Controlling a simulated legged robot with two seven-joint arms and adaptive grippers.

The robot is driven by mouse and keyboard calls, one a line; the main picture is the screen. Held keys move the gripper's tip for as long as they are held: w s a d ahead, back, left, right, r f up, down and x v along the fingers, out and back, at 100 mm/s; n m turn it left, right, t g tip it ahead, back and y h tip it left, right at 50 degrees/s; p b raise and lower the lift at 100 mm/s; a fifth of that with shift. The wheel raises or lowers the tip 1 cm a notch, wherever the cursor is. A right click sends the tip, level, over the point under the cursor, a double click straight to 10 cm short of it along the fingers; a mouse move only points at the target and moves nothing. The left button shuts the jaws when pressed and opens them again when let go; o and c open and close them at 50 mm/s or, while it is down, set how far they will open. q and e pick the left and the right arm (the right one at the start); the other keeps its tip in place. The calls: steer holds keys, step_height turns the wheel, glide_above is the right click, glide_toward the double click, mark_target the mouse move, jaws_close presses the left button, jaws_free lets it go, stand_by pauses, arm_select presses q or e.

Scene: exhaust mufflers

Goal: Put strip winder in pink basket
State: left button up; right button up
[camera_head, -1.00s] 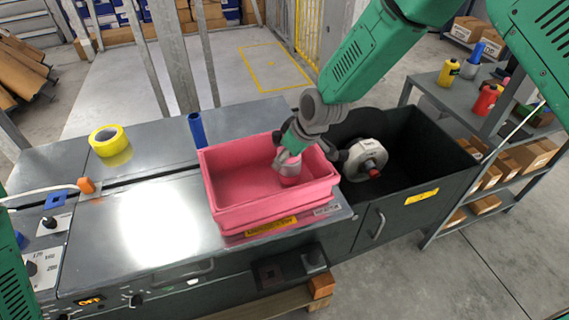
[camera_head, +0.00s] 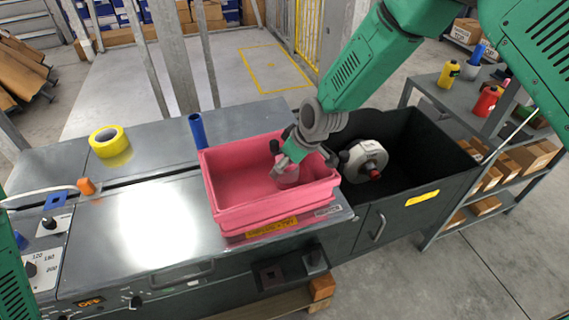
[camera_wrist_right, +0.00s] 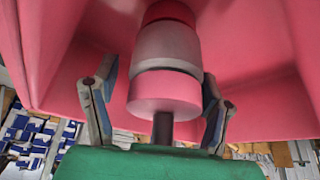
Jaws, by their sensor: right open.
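A grey and pink cylindrical object with a dark shaft, probably the strip winder (camera_head: 288,177), is in the pink basket (camera_head: 228,206), near its right end. In the right wrist view the object (camera_wrist_right: 166,48) shows its pink end face, grey body and a red part beyond. My right gripper (camera_head: 284,157) is open over the basket. Its fingers (camera_wrist_right: 160,92) stand apart on either side of the object, with a visible gap on each side. Whether the object rests on the basket floor is hard to tell. My left gripper is out of view.
A black bin (camera_head: 420,140) adjoins the basket on the right and holds a pale reel with a red hub (camera_head: 365,160). A yellow tape roll (camera_head: 107,140) and a blue cylinder (camera_head: 198,131) are on the metal bench (camera_head: 120,205). The bench left of the basket is mostly clear.

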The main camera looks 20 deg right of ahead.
steer(key=p+v, duration=0.1)
steer(key=v, duration=1)
steer(key=shift+r, duration=0.3)
